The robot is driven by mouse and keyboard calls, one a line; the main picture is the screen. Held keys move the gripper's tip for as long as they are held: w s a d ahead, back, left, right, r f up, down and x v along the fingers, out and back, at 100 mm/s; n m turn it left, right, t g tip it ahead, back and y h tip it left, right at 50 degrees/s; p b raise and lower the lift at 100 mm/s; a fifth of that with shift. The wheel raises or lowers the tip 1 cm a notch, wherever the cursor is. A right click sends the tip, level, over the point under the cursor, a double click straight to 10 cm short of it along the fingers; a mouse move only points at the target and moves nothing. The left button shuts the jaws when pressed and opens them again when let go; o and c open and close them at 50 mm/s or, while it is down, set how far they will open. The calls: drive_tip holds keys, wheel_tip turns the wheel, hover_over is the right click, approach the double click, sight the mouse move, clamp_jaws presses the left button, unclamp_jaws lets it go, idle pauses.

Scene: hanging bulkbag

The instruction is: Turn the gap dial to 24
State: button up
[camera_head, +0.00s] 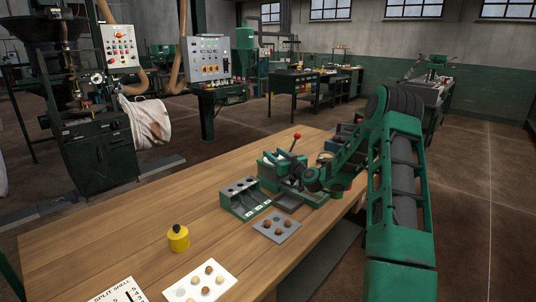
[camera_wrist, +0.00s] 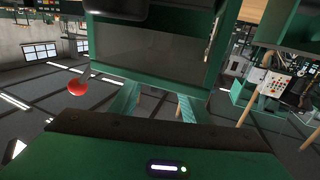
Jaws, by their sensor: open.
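A green bench machine (camera_head: 300,178) with a red-knobbed lever (camera_head: 297,136) stands on the wooden table. My gripper (camera_head: 312,182) is at the machine's right front side, and my arm covers part of the machine. I cannot make out the gap dial or its numbers in either view. In the wrist view, my gripper (camera_wrist: 155,104) shows two green fingers spread apart with nothing visible between them. A dark-windowed green part (camera_wrist: 150,52) fills the view beyond them, and the red lever knob (camera_wrist: 78,86) is to its left. Contact cannot be told.
On the table (camera_head: 130,225) are a green sample rack (camera_head: 245,200), a grey plate (camera_head: 276,227) with brown pieces, a yellow container (camera_head: 178,240), a white card (camera_head: 200,286) with nuts and a "split shell" sheet (camera_head: 118,293). A white bulk bag (camera_head: 148,122) hangs behind left.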

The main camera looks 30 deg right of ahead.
drive_tip(key=shift+w+a, duration=0.1)
drive_tip(key=shift+w, duration=1.9)
drive_tip(key=c, duration=1)
drive_tip(key=shift+a, duration=0.25)
drive_tip(key=shift+c, duration=0.2)
drive_tip(key=shift+d, duration=0.15)
